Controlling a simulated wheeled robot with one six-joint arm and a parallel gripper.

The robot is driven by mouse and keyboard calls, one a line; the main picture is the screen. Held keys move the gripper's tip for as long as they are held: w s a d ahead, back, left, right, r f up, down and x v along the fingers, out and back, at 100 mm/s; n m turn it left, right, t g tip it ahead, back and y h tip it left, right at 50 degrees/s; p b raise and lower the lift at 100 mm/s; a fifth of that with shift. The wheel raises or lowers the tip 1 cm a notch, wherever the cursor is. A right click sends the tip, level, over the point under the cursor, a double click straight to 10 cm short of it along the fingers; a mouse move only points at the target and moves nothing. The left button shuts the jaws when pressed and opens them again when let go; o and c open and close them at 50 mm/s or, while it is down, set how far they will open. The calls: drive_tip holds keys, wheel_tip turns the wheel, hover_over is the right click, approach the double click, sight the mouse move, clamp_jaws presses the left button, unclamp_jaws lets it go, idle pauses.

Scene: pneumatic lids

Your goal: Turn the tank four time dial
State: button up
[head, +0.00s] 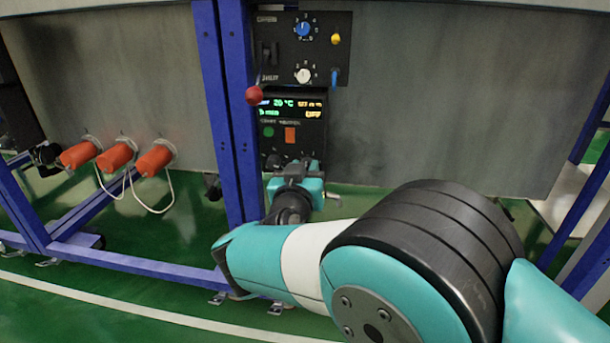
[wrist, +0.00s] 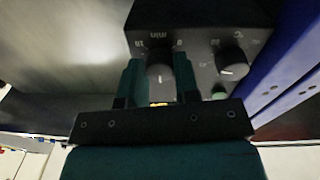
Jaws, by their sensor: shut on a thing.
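The black time dial (wrist: 160,72) sits on the face of a dark control box in the wrist view, with a "min" scale beside it. My gripper (wrist: 158,82) has one finger on each side of this dial and is shut on it. In the head view my gripper (head: 298,170) is at the lower part of the control box (head: 318,125), and it hides the dial there. The box carries a lit display (head: 292,108) above a green button (head: 268,132) and an orange switch (head: 290,135).
A second black knob (wrist: 232,68) is close beside the gripped dial. An upper panel (head: 330,58) has blue and white knobs, and a red ball-ended lever (head: 254,95) sticks out near it. A blue frame post (head: 228,110) stands just left. Orange handles (head: 115,157) are farther left.

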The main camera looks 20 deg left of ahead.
idle(0.4)
drive_tip(key=o, duration=0.9)
